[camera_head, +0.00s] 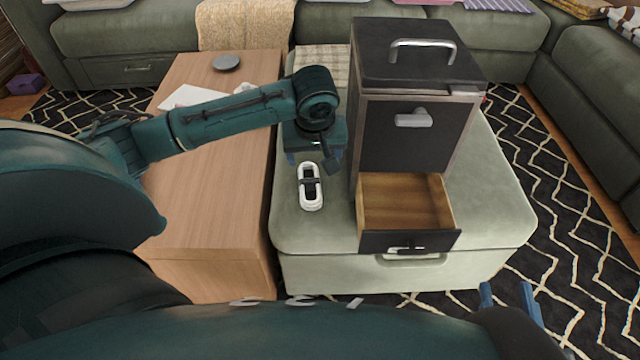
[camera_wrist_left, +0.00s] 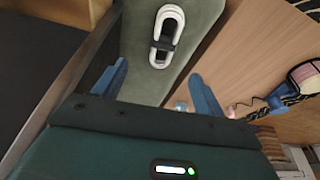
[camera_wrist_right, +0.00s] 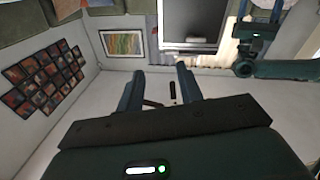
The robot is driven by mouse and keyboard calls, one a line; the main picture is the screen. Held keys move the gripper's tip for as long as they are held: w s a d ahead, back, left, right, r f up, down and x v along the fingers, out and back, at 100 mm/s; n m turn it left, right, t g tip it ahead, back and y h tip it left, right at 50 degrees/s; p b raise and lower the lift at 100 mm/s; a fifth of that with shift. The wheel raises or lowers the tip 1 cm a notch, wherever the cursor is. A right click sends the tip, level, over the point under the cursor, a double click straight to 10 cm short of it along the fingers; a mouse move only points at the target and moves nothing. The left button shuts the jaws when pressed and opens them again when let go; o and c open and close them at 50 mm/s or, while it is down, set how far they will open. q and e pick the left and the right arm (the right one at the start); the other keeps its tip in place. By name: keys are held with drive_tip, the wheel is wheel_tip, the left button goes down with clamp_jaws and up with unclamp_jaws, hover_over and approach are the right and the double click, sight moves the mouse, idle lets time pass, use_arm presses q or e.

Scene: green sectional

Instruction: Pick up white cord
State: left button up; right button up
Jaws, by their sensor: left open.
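The white cord (camera_head: 304,200) is a long coiled loop with a black band around its middle. It lies on the green ottoman (camera_head: 310,240), left of the drawer cabinet. My left gripper (camera_head: 313,158) is open and empty, pointing down just beyond the cord in the head view. In the left wrist view the cord (camera_wrist_left: 178,17) lies ahead of the spread fingers (camera_wrist_left: 160,88), not between them.
A dark cabinet (camera_head: 400,145) with an open, empty wooden drawer (camera_head: 405,200) stands on the ottoman, close to the cord's right. A wooden table (camera_head: 220,190) is to the left, holding a grey disc (camera_head: 226,62). The ottoman's near left part is clear.

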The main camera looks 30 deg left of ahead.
use_arm(q)
drive_tip(key=b, duration=0.3)
hover_over(310, 182)
drive_tip(key=s+d, duration=0.1)
drive_tip(key=f, duration=0.7)
drive_tip(key=shift+d+f, duration=0.1)
drive_tip(key=shift+d, duration=0.1)
drive_tip(key=b+x, duration=0.3)
drive_tip(key=x, duration=0.2)
drive_tip(key=shift+s+a+f+b, duration=0.15)
drive_tip(key=shift+s+a+b, duration=0.1)
drive_tip(key=shift+b, duration=0.15)
drive_tip(key=shift+w, duration=0.1)
drive_tip(key=c, duration=1.1)
use_arm(e)
drive_tip(key=shift+a+f+m+t+y, duration=0.1)
drive_tip(key=shift+a+m+t+y, duration=0.3)
drive_tip(key=shift+a+y, duration=0.45)
